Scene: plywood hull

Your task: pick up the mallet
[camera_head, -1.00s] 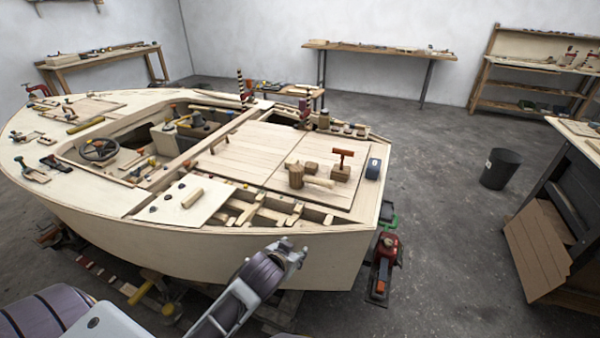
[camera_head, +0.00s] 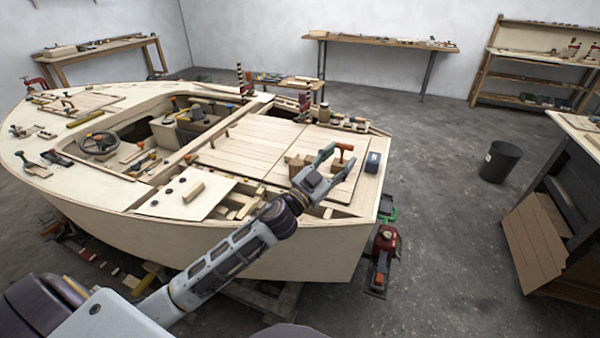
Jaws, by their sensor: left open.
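The wooden mallet (camera_head: 293,161) lies on the slatted deck of the plywood hull, near its right end. Part of its pale head shows just left of my left gripper (camera_head: 342,157); its handle is mostly hidden behind the gripper. My left gripper is open, its two fingers spread and pointing up and to the right over the deck edge. No object shows held in it. I cannot tell whether the fingers touch anything. My right gripper is not in view.
An orange-brown T-shaped tool (camera_head: 344,149) stands just beyond the fingers. A dark blue block (camera_head: 372,162) lies to their right. The hull (camera_head: 330,250) rim runs beneath my left arm. A black bin (camera_head: 500,161) stands on open floor at the right.

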